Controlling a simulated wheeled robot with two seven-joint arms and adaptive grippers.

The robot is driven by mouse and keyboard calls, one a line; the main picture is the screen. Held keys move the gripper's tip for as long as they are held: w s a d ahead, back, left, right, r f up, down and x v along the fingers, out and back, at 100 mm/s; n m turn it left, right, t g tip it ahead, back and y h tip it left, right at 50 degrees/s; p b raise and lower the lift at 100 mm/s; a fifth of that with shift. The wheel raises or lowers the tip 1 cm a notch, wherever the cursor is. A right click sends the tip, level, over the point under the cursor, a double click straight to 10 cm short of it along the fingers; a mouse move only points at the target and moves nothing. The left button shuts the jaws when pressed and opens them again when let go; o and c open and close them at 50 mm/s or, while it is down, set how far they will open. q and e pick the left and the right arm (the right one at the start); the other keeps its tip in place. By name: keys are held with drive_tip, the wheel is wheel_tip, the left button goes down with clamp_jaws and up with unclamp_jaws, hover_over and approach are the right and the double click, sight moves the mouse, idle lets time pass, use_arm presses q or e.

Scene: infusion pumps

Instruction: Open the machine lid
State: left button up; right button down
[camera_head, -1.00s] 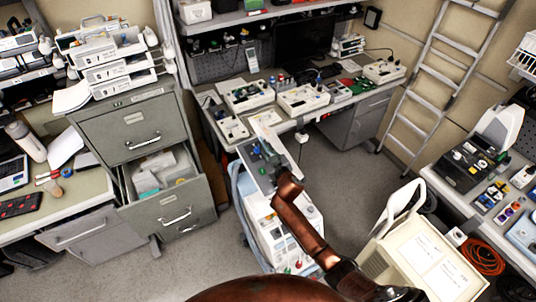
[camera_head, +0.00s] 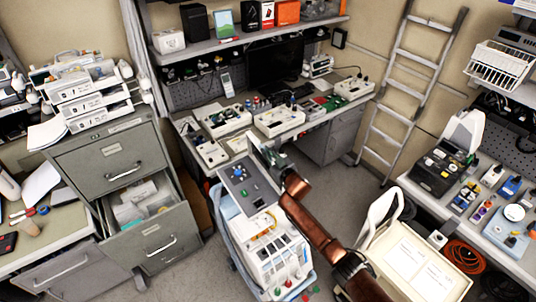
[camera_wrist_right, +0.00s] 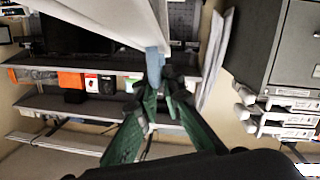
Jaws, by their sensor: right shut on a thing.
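The machine (camera_head: 272,250) is a white and blue wheeled unit in the middle of the head view. Its dark grey top panel (camera_head: 238,176) carries green and blue parts. My right gripper (camera_head: 264,154) is at the far right edge of that panel, and the copper-coloured arm covers part of the machine. In the right wrist view, the green fingers (camera_wrist_right: 155,88) are shut on the blue-grey edge of a white panel (camera_wrist_right: 95,14), which looks like the machine lid. The lid is hard to make out in the head view. My left gripper is not in view.
A workbench (camera_head: 282,133) with several devices stands behind the machine. A grey cabinet (camera_head: 112,165) with an open drawer (camera_head: 155,235) is on the left. Free floor (camera_head: 338,190) lies between bench and case.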

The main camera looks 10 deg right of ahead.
drive_tip(key=shift+d+f, duration=0.15)
drive_tip(key=c, duration=2.4)
unclamp_jaws()
drive_tip(key=shift+o, duration=0.3)
drive_tip(key=shift+w, duration=0.15)
drive_tip(key=v, duration=1.2)
